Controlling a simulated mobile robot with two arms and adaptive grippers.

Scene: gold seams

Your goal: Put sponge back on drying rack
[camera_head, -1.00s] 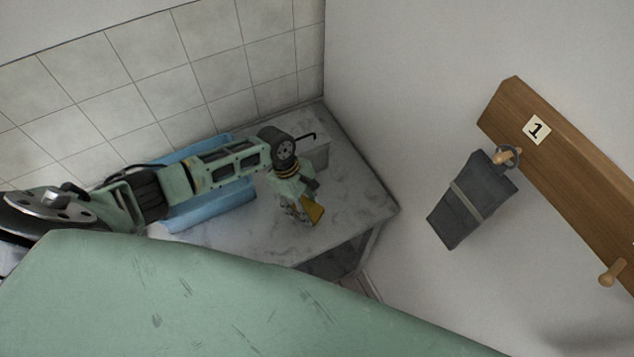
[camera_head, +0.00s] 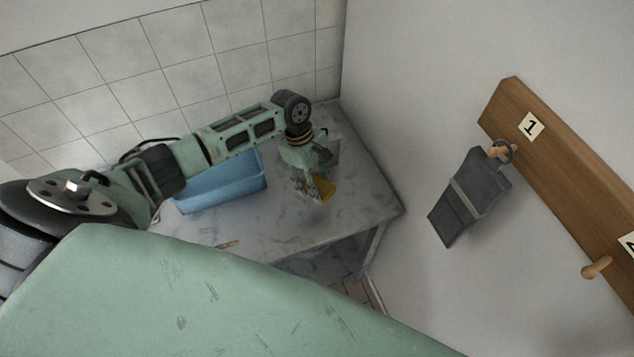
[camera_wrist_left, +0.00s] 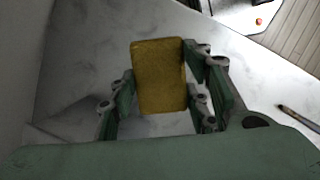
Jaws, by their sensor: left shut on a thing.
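The yellow sponge (camera_head: 323,187) is between the fingers of my left gripper (camera_head: 312,186), which is shut on it above the marble counter. In the left wrist view the sponge (camera_wrist_left: 159,76) stands out flat and upright between the two green fingers of the gripper (camera_wrist_left: 163,82). No drying rack can be made out clearly. A grey box (camera_head: 332,148) behind the gripper near the wall corner is mostly hidden by my left arm. My right gripper is not in view.
A blue tub (camera_head: 225,188) sits on the counter (camera_head: 350,205) under my left arm. A thin brown stick (camera_head: 228,244) lies near the counter's front edge. A wooden peg board (camera_head: 560,165) with a hanging grey item (camera_head: 470,195) is on the right wall.

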